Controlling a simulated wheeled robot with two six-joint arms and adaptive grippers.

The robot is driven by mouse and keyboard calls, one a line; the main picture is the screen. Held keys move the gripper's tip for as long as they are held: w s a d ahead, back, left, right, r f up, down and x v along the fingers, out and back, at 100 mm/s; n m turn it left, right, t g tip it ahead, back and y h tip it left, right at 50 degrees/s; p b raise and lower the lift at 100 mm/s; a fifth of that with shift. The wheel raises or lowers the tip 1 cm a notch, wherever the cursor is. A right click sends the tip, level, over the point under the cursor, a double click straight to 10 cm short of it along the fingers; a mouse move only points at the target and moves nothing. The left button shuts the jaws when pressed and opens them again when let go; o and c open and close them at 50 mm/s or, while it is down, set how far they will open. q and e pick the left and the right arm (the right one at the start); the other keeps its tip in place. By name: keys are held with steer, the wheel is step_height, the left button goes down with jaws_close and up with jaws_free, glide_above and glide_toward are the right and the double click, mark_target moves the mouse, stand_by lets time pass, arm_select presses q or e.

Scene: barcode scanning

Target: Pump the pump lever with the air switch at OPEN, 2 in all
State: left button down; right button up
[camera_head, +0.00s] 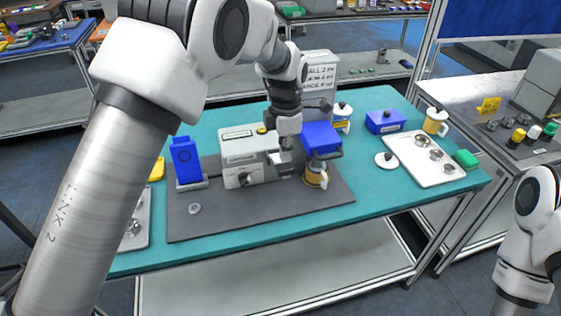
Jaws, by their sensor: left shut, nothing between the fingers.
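My left gripper (285,158) points down, shut and empty, between a grey-white machine (240,147) and a blue block (321,136). The machine stands on a dark grey mat and has a round knob (243,179) low on its front. The blue block sits above a yellow-and-metal cup-like part (315,179). I cannot clearly make out the pump lever; it may be hidden by my gripper. I cannot read the setting of the air switch. My right arm shows at the lower right, but its gripper is out of view.
The front strip is clear.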

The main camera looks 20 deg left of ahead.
mark_target(285, 177)
arm_select(q)
steer(key=shift+f, duration=0.15)
steer(key=shift+s+f+b, duration=0.1)
steer(key=shift+f+b, duration=1.5)
steer(key=shift+f, duration=2.6)
steer(key=shift+r, duration=0.1)
step_height(285, 177, up, 8)
steer(key=p, duration=0.7)
steer(key=shift+r+p, duration=0.25)
steer(key=shift+p, duration=0.05)
steer(key=shift+f, duration=0.1)
